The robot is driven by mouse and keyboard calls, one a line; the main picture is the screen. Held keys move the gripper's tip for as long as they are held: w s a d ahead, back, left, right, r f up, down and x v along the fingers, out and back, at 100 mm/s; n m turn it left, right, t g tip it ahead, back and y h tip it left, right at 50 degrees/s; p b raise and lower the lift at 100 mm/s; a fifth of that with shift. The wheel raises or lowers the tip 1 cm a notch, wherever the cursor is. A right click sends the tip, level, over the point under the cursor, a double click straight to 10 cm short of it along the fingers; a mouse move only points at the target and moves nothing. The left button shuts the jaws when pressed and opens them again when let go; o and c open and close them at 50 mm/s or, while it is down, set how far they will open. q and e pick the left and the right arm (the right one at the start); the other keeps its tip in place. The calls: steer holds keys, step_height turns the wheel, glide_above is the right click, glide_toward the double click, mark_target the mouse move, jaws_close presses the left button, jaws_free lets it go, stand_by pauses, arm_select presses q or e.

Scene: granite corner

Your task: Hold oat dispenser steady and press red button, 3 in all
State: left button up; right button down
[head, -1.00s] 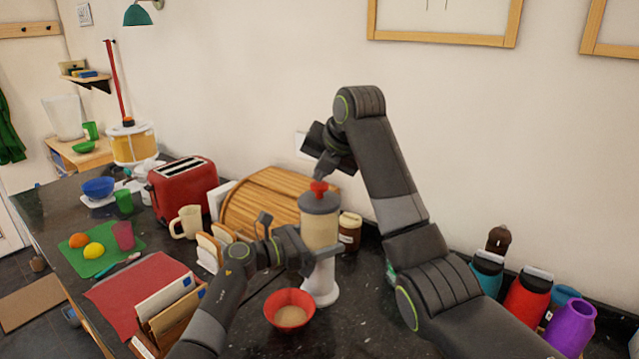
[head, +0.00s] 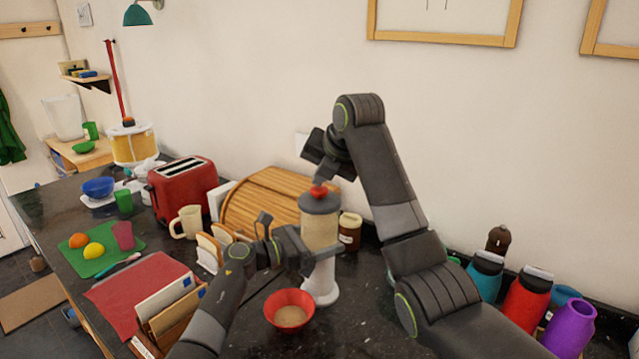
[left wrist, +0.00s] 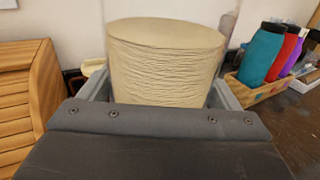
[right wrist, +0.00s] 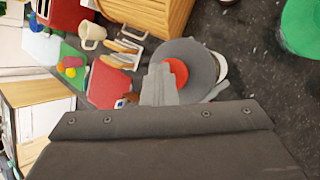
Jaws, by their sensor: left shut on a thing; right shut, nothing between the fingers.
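The oat dispenser (head: 320,229) stands upright on its white stand, with a grey lid and a cream-coloured fill. Its red button (head: 319,191) is on top and looks low against the lid. My left gripper (head: 316,250) is shut around the clear body; in the left wrist view the oats (left wrist: 165,65) fill the space between the fingers. My right gripper (head: 320,180) is shut and empty, its tips on the button from above. In the right wrist view the tips partly cover the red button (right wrist: 176,73). A red bowl (head: 290,322) with tan oats sits below the dispenser.
Toast slices in a rack, a cream mug (head: 187,222) and a red toaster (head: 183,186) are left. Several coloured bottles stand right. Dark counter is free right of the bowl.

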mark_target(321, 189)
steer(key=shift+f, duration=0.35)
steer(key=shift+r, duration=1.5)
steer(key=shift+r, duration=2.55)
steer(key=r, duration=0.2)
steer(key=r+t+y, duration=0.1)
steer(key=shift+s+d+r+t, duration=0.15)
steer(key=shift+s+r+t, duration=0.05)
steer(key=shift+r+t, duration=0.15)
